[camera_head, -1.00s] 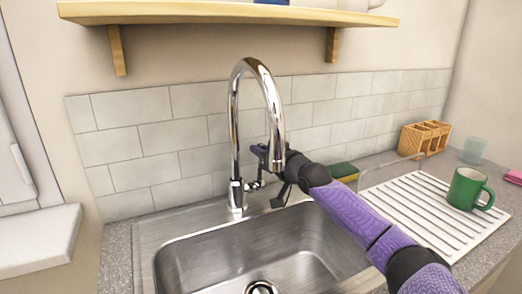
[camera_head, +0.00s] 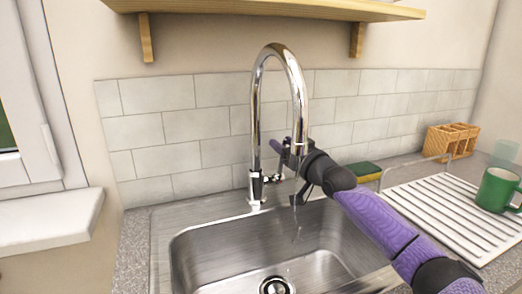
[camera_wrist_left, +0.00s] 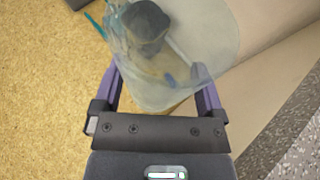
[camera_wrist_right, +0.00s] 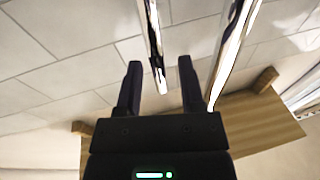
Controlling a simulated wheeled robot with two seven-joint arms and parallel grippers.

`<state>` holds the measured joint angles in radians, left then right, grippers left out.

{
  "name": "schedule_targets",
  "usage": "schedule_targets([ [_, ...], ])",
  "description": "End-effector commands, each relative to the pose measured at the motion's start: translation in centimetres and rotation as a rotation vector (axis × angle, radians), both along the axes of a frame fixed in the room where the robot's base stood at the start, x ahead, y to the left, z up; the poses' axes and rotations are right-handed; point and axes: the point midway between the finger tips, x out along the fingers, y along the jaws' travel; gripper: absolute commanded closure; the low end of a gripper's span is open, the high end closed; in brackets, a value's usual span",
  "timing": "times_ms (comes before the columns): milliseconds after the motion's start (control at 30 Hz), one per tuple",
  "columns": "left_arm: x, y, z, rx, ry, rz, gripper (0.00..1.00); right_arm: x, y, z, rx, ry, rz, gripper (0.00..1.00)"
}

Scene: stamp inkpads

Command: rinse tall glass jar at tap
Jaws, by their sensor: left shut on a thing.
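The tall glass jar (camera_wrist_left: 205,45) is clear and shows in the left wrist view. My left gripper (camera_wrist_left: 160,85) is shut on it, with a finger on each side. Dark and blue shapes show through the glass. Jar and left gripper are outside the head view. The chrome tap (camera_head: 256,120) arches over the sink. My right gripper (camera_head: 284,148) is beside its spout, partly hidden by it. In the right wrist view its fingers (camera_wrist_right: 162,78) are apart, with chrome pipe in view beyond them. A faint, thin water streak (camera_head: 298,222) shows below the spout.
The steel sink (camera_head: 205,250) is empty, with a drain (camera_head: 275,286). A white drying rack (camera_head: 425,212) holds a green mug (camera_head: 495,190) at right. A sponge (camera_head: 362,172) and a wooden caddy (camera_head: 440,145) stand behind. A shelf (camera_head: 250,8) hangs above.

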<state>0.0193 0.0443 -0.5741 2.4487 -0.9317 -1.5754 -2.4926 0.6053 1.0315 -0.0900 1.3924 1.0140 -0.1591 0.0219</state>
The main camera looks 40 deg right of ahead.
Motion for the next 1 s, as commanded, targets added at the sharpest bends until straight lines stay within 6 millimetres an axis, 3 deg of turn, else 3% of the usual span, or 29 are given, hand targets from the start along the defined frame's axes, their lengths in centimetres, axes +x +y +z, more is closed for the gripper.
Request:
schedule_targets([
  [367, 0.0, 0.0, 1.0, 0.000, -0.006, 0.000, 0.91, -0.8, 0.2, 0.0, 0.004, 0.000, 0.002, 0.51],
  [567, -0.1, 0.0, 3.0, 0.000, -0.018, 0.000, 0.91, -3.4, 0.4, -0.1, 0.000, 0.001, 0.001, 0.51],
  [1000, -0.2, 0.0, 6.8, 0.000, -0.038, 0.000, 0.91, -11.0, 1.2, -1.3, 0.002, 0.001, -0.001, 0.51],
])
